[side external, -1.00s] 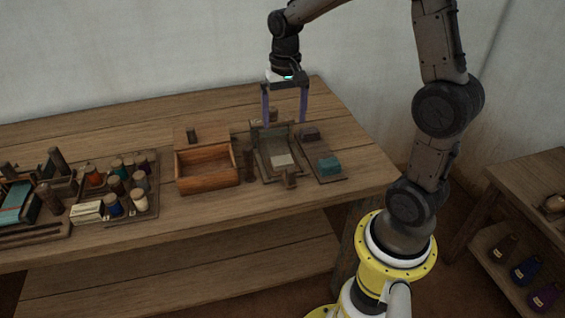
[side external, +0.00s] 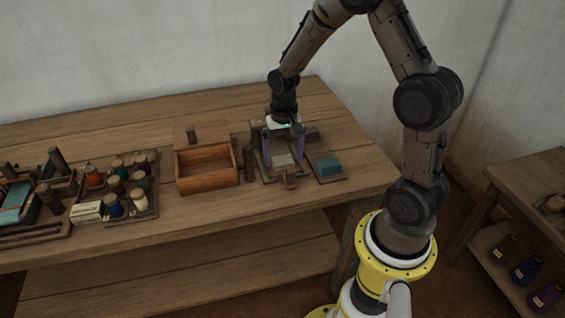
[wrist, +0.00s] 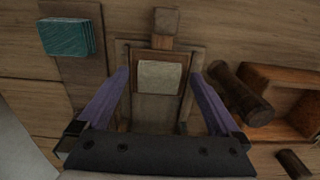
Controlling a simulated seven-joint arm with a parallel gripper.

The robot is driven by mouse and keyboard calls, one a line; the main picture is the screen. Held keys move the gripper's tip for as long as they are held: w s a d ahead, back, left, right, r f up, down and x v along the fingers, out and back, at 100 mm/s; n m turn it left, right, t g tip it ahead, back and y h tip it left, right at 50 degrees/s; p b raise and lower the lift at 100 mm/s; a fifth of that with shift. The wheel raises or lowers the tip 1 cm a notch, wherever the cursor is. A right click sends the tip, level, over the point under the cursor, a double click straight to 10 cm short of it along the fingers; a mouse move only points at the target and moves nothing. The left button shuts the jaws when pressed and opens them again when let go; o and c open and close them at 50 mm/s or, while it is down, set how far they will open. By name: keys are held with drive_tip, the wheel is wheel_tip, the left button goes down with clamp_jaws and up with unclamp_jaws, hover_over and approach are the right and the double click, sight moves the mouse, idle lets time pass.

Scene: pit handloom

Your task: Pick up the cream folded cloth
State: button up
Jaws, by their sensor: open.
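The cream folded cloth (wrist: 160,77) is a small pale rectangle on a wooden stand or tray (wrist: 143,108). It also shows in the side view (side external: 283,159). My gripper (wrist: 160,76) is open, with its two purple fingers pointing down, one on each side of the cloth. Gaps show between the cloth and both fingers in the wrist view. In the side view, my gripper (side external: 284,162) is low over the tray. I cannot tell the exact height of the fingertips.
A teal folded cloth (side external: 329,165) lies on a board to the right. An open wooden box (side external: 206,167) stands to the left, with a dark wooden cylinder (wrist: 240,93) between. Several spools (side external: 117,185) fill a tray farther left. The table's front is clear.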

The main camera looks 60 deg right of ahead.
drive_tip(key=shift+f, duration=0.8)
drive_tip(key=shift+c, duration=0.3)
drive_tip(key=c, duration=1.3)
drive_tip(key=shift+c, duration=0.2)
drive_tip(key=shift+r, duration=0.2)
